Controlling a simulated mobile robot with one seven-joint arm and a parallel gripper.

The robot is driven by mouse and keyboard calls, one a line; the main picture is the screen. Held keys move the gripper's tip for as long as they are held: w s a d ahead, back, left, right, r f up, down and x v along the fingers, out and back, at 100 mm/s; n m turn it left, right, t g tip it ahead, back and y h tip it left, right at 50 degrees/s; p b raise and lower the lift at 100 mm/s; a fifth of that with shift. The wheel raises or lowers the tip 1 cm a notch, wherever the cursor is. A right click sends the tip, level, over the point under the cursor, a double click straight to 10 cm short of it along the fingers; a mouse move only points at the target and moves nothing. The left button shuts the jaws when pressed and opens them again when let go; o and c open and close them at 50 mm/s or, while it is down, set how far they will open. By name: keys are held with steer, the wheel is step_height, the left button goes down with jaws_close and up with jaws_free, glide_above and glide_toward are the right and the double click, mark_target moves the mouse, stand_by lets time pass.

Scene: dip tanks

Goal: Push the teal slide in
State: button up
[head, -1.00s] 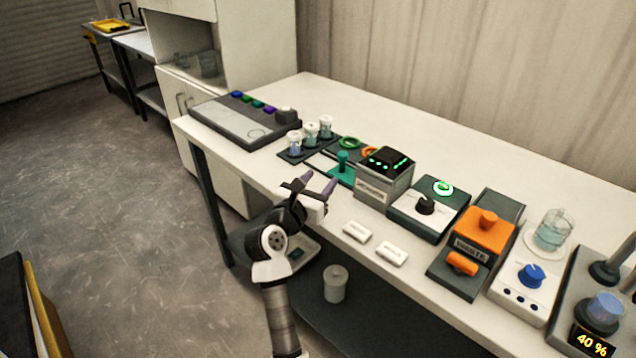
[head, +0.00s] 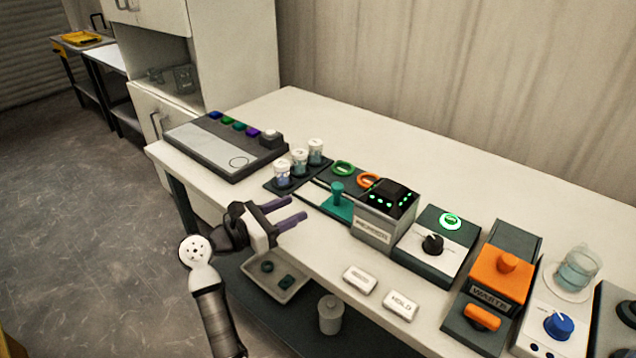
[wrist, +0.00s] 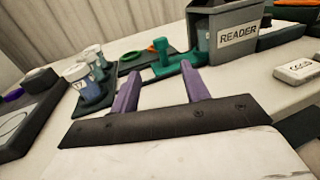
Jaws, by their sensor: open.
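The teal slide (head: 337,205) is a flat teal plate with an upright knob, on the table beside the grey box labelled READER (head: 383,216). In the wrist view the teal slide (wrist: 165,68) lies just beyond the fingertips, left of the reader (wrist: 229,30). My gripper (head: 297,209) is open and empty at the table's front edge, left of and in front of the slide, with its purple fingers pointing toward it. In the wrist view the right finger of my gripper (wrist: 158,82) overlaps the slide's near end; I cannot tell whether they touch.
A dark rack with several white-capped jars (head: 299,162) stands left of the slide. Green and orange rings (head: 344,168) lie behind it. Two white labelled blocks (head: 380,292) lie at the front edge. A dark knob unit (head: 437,244) and an orange-topped device (head: 500,278) stand to the right.

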mark_target(332, 191)
steer(key=p+x, duration=0.4)
steer(key=x, duration=0.9)
steer(key=shift+d, duration=0.25)
steer(key=shift+c, duration=0.3)
jaws_close()
